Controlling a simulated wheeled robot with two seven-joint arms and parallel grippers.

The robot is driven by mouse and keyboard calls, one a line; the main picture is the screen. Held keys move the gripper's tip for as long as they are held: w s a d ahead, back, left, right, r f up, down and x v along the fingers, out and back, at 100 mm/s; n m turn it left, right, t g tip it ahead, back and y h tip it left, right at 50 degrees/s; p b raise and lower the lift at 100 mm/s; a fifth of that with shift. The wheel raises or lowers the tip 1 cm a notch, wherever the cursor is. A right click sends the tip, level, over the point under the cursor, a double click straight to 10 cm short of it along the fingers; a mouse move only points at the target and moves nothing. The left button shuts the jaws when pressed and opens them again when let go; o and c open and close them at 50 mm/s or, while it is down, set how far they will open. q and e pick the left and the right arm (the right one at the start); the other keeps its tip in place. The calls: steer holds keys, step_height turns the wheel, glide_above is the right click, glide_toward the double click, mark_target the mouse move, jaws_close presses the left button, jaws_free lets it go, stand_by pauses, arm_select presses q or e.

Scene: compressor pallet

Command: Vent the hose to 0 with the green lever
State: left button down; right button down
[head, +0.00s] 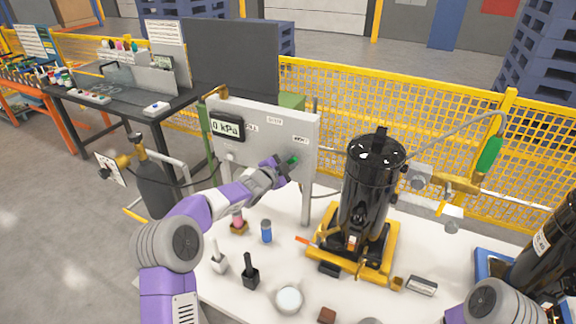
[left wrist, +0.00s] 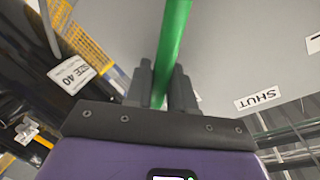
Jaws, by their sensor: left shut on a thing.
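The green lever (head: 293,160) is on the grey upright panel (head: 265,122). My left gripper (head: 282,170) is shut on it; in the left wrist view the green bar (left wrist: 174,40) runs up from between the two dark fingers (left wrist: 160,88). A label (left wrist: 258,98) reading SHUT, upside down, is on the panel right of the lever. The display (head: 227,128) at the panel's upper left reads 0 kPa. A grey hose (head: 450,130) arcs from near the black cylinder (head: 370,180) to the upper right. My right gripper is out of view.
The white table holds a blue can (head: 266,231), a white jar (head: 289,299), a black-handled tool (head: 251,272) and the cylinder's yellow base (head: 385,262). A second green handle (head: 489,156) is at the right by the yellow fence. A gas bottle (head: 155,190) stands left of the table.

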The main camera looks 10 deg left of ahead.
arm_select(q)
steer(key=shift+a, duration=0.1)
steer(key=c, duration=1.3)
jaws_free()
steer(key=shift+o, duration=1)
steer(key=shift+w+f, duration=0.1)
steer(key=shift+w, duration=0.1)
steer(key=shift+s, duration=0.25)
steer(key=v, duration=0.7)
